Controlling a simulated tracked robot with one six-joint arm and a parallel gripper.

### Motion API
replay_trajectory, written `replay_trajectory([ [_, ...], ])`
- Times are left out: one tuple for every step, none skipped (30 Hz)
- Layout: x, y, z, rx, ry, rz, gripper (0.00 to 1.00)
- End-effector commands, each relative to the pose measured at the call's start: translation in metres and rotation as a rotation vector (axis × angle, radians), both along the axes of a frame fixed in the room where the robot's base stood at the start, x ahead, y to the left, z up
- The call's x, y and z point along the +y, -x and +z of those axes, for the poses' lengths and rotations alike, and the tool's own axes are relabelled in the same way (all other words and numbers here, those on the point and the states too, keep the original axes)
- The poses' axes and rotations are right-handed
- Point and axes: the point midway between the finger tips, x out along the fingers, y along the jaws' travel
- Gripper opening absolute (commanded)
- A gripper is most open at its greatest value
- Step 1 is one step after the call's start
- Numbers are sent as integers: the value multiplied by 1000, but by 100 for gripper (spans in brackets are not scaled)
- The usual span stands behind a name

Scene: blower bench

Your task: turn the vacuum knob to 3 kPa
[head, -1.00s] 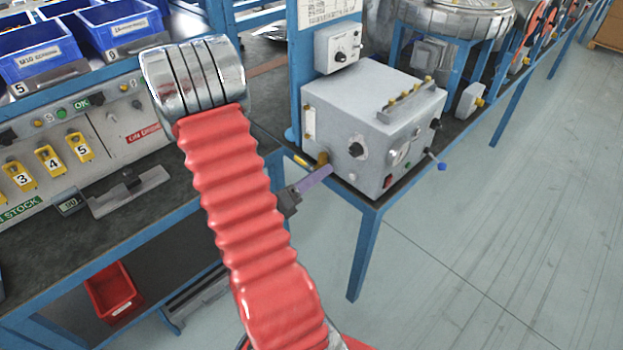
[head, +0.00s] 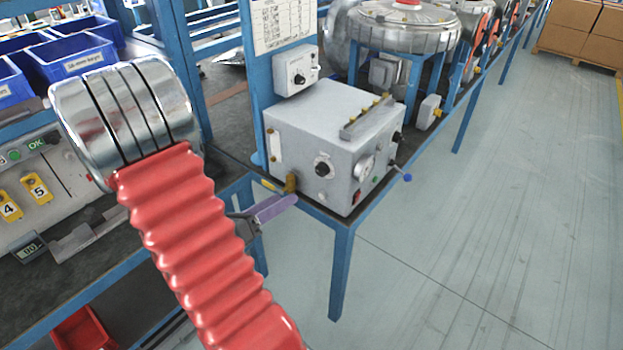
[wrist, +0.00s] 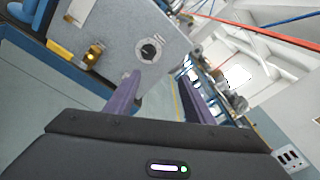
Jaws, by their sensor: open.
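A grey control box (head: 325,130) stands on the bench corner. Its front has a black knob (head: 323,168) on a pale round dial, which also shows in the wrist view (wrist: 148,51). A second, smaller box on the blue post carries another black knob (head: 299,79). The labels are too small to read, so I cannot tell which one is marked vacuum, nor any setting. My gripper (wrist: 160,74) has two purple fingers, open and empty. The dial appears between them in the wrist view, beyond the tips. In the head view the fingers (head: 272,209) are left of and below it, apart from the knob.
A brass fitting (head: 291,183) juts from the box's lower left, close to my fingers. A blue-tipped lever (head: 407,177) sticks out at its right. Blue bins (head: 70,60) stand at the left. The floor (head: 480,220) to the right is clear.

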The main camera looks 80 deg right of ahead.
Motion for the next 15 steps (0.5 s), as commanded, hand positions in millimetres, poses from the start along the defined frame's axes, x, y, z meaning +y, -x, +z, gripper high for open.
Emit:
replay_trajectory([
  [7, -1, 7, -66, 9, -20, 49],
  [12, -1, 10, -106, 14, -37, 49],
  [19, -1, 13, -160, 16, -58, 49],
  [24, -1, 15, -200, 19, -73, 49],
  [29, -1, 17, -240, 21, -90, 49],
  [36, -1, 19, -295, 23, -112, 49],
  [41, -1, 20, -335, 23, -127, 49],
  [46, -2, 22, -377, 24, -144, 49],
  [54, -2, 23, -432, 23, -164, 49],
  [59, -3, 24, -474, 22, -181, 49],
  [65, -4, 25, -515, 20, -198, 49],
  [73, -6, 26, -571, 17, -219, 49],
  [78, -7, 27, -614, 15, -235, 49],
  [84, -8, 27, -655, 11, -252, 49],
  [93, -10, 27, -711, 6, -274, 49],
])
